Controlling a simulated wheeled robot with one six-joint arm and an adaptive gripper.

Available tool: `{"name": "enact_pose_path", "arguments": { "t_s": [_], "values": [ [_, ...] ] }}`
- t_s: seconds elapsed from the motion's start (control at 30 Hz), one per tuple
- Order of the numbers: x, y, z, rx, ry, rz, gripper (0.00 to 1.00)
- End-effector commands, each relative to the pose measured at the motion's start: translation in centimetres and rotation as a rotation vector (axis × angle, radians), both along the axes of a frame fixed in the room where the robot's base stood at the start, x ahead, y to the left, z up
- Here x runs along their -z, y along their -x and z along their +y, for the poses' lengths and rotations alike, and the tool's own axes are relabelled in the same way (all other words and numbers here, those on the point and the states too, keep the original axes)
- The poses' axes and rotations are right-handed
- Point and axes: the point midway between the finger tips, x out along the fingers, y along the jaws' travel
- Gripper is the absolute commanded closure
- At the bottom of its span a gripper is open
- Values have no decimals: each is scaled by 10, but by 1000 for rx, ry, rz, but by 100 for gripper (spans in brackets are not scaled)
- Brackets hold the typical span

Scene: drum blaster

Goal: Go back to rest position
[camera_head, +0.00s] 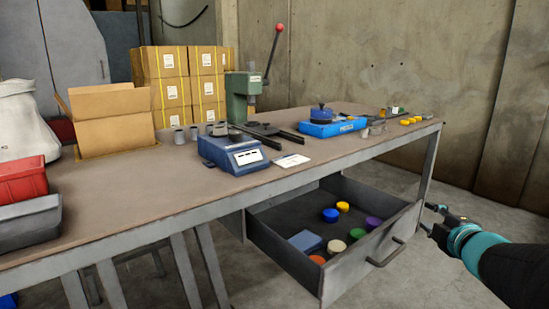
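My gripper (428,217) is at the right of the head view, at the end of my arm with its teal wrist. It points left toward the front corner of the open drawer (350,268) and its handle (386,252). Its two dark fingers look spread, with nothing seen between them. A gap shows between the fingers and the handle, though the exact depth is hard to tell.
The workbench (110,200) carries a blue scale (232,154), a green press (240,95), a blue tray (332,128) and cartons (168,88). The drawer holds several coloured round pieces and a blue block (306,241). Bare floor (425,290) lies below my arm.

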Motion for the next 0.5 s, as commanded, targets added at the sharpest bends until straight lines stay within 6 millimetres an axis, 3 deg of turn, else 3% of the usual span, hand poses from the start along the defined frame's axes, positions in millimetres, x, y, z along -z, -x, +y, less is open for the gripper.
{"name": "enact_pose_path", "arguments": {
  "t_s": [0.1, 0.23, 0.37, 0.5],
  "values": [
    [-17, 9, 11, 163, -124, 4, 63],
    [-20, 31, 24, 337, -303, 33, 63],
    [-11, 61, 45, 489, -503, 92, 63],
    [10, 102, 81, 623, -731, 206, 63]
  ]
}}
